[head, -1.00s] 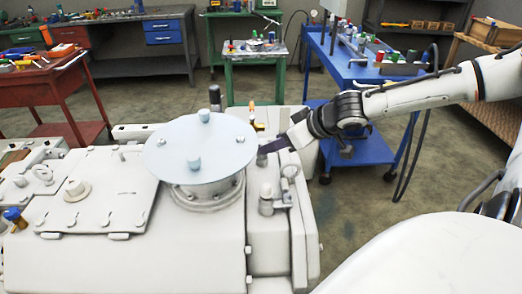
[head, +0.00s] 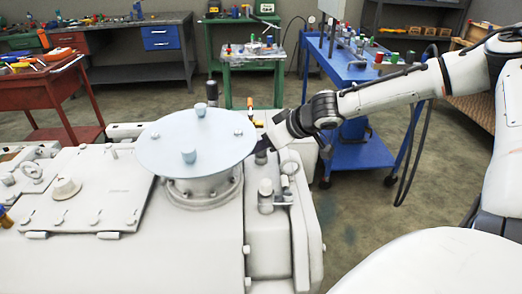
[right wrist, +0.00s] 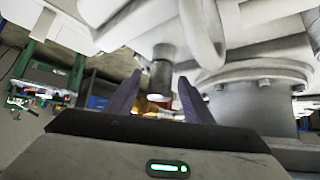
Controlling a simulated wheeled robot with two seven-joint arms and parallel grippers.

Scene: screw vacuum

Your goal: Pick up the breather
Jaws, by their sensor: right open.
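A short upright grey cylinder with a wider cap (head: 265,195), which appears to be the breather, stands on the pale machine to the right of the round disc. My right gripper (head: 262,150) is just beyond it, low beside the disc's right edge; its fingertips are partly hidden there. In the right wrist view, which looks upside down, the gripper (right wrist: 159,80) is open with two dark purple fingers. The cylinder (right wrist: 162,72) shows between the fingertips and is not gripped; its exact distance is unclear. My left gripper is not in view.
The wide pale disc (head: 197,143) on its bolted flange (head: 203,193) crowds the gripper's left side. A ring-shaped part (head: 290,168) stands beside the cylinder and also shows in the right wrist view (right wrist: 206,30). A blue cart (head: 350,70) stands behind; the floor (head: 370,200) at right is clear.

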